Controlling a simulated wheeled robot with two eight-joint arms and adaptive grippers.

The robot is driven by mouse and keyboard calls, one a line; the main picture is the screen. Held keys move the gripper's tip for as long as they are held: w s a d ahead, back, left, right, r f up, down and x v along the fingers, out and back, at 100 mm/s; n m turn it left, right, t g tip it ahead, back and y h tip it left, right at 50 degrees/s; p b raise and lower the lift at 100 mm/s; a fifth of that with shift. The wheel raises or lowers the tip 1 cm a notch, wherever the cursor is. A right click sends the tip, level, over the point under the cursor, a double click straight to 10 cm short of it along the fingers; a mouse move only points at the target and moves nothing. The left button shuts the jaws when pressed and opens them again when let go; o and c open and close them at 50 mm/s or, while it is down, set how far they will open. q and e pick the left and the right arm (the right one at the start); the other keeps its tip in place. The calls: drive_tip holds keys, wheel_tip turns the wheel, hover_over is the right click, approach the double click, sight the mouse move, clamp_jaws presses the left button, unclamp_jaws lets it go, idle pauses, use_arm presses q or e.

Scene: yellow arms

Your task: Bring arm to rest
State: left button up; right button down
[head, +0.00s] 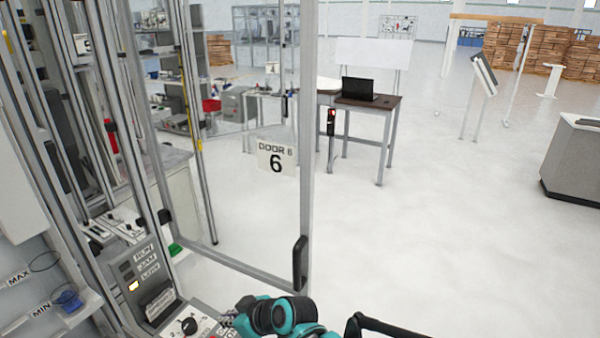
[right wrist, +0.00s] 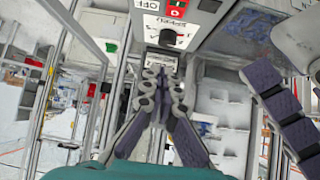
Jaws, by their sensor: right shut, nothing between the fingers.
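My right arm, teal and black, reaches in at the bottom of the head view. Its gripper (head: 228,320) is partly hidden there, close to the right edge of a control panel (head: 205,318). In the right wrist view the right gripper (right wrist: 160,78) has its grey segmented fingers together, with nothing between them. A panel with a black knob (right wrist: 168,37) lies beyond the fingertips in that view, apparently near them; I cannot tell whether they touch. My left gripper shows in neither view.
A machine with metal posts and a lit indicator (head: 133,287) is on the left. A desk with a laptop (head: 358,89) stands farther back. The floor right of the door is clear.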

drive_tip(key=s+d+m+t+h+b, duration=0.15)
drive_tip(key=d+m+h, duration=0.35)
drive_tip(key=d, duration=1.7)
drive_tip(key=s+d+f+m+h+b, duration=0.1)
drive_tip(key=s+d+m, duration=0.3)
drive_tip(key=d, duration=0.5)
drive_tip(key=s+d+f+m+t+h+b, duration=0.1)
drive_tip(key=s+d+f+m+h, duration=0.1)
drive_tip(key=d, duration=0.6)
drive_tip(key=shift+s+d+f+m+h, duration=0.25)
drive_tip(key=shift+s+d+m+h, duration=0.2)
drive_tip(key=shift+s+m, duration=0.6)
